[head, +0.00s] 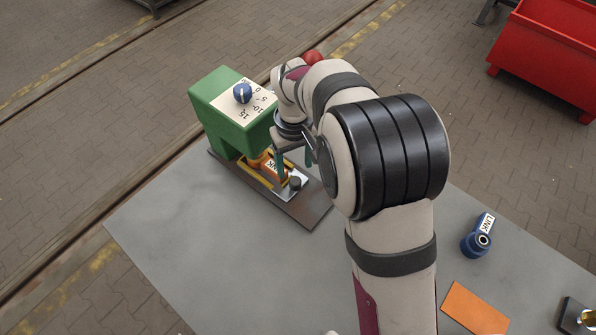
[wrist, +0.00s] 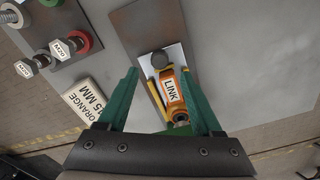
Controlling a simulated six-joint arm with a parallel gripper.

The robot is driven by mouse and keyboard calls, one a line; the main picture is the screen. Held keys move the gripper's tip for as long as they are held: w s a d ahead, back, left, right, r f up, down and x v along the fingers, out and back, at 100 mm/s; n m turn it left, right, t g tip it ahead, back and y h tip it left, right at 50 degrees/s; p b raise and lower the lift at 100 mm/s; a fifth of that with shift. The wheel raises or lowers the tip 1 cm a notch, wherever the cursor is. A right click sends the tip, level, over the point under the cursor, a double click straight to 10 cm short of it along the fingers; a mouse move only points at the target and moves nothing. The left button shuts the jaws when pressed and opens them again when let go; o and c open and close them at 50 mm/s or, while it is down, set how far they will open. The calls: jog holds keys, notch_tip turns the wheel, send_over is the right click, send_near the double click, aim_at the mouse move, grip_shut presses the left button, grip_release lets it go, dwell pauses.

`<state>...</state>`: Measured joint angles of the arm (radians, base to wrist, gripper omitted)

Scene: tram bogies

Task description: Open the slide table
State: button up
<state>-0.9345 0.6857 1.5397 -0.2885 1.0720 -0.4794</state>
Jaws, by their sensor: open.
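The green machine (head: 228,108) stands on a dark base plate (head: 306,213), with a blue dial on a numbered white face. A silver slide plate (head: 284,193) with a dark round knob (head: 295,183) sits at its front; the knob also shows in the wrist view (wrist: 160,59). An orange part labelled LINK (head: 273,167) lies in a yellow-edged holder on the slide; it also shows in the wrist view (wrist: 172,92). My gripper (head: 293,172) is open with green fingers over the slide. In the wrist view my gripper (wrist: 160,72) straddles the slide, knob just beyond the fingertips; contact is unclear.
A blue LINK part (head: 476,240) and an orange card (head: 475,308) lie on the grey table (head: 190,235). The wrist view shows M20 bolts (wrist: 62,48) and an ORANGE MM card (wrist: 88,101). The table's front left is clear.

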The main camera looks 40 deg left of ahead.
aim_at(295, 181)
notch_tip(295, 181, down, 7)
jog(key=shift+r, duration=0.2)
grip_shut()
dwell(0.3)
jog(key=shift+r, duration=0.1)
dwell(1.0)
